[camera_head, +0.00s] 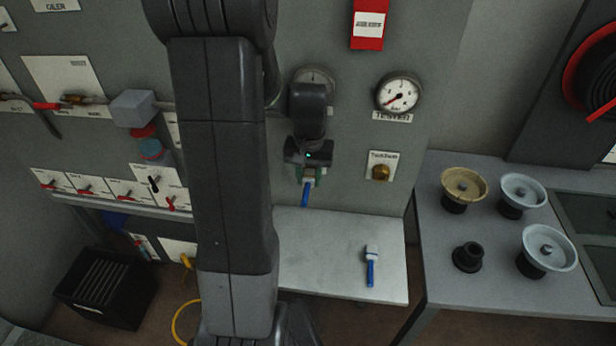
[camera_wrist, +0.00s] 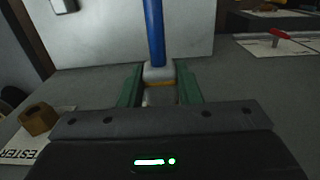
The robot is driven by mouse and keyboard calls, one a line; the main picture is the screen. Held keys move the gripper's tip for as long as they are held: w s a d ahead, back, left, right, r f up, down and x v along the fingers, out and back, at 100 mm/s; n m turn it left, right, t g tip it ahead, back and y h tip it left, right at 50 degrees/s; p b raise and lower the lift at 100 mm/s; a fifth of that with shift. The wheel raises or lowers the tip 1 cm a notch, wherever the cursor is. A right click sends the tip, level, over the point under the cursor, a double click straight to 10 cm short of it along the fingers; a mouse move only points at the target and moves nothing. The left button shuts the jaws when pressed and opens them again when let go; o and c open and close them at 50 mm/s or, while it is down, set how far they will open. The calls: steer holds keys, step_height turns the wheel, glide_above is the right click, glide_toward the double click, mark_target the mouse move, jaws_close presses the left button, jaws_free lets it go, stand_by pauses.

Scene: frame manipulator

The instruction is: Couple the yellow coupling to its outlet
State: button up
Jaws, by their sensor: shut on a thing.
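My gripper (camera_head: 308,172) is in front of the grey panel, below a partly hidden gauge. Its green fingers (camera_wrist: 160,92) are shut on the yellow coupling (camera_wrist: 158,82), a pale fitting with a yellow band. A blue hose (camera_wrist: 154,30) extends from the coupling; in the head view the hose (camera_head: 305,196) hangs below the gripper. The coupling's front end is hidden by my gripper, so I cannot tell whether it touches an outlet. A brass outlet (camera_head: 381,172) on a white plate is right of my gripper; it also shows in the wrist view (camera_wrist: 38,119).
A pale shelf (camera_head: 330,277) below bears a white-headed piece with a blue stem (camera_head: 371,266). A pressure gauge (camera_head: 398,93) is upper right. Valve wheels (camera_head: 547,250) stand on the right bench.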

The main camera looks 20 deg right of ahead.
steer(key=shift+w+d+r, duration=0.25)
steer(key=shift+w+r, duration=0.1)
steer(key=shift+w, duration=0.05)
steer(key=o, duration=1)
steer(key=shift+r, duration=0.1)
step_height(320, 180, up, 13)
steer(key=s, duration=0.1)
steer(key=shift+a+r+b, duration=0.15)
steer(key=shift+a+b, duration=0.15)
steer(key=shift+b, duration=0.05)
steer(key=shift+a, duration=0.1)
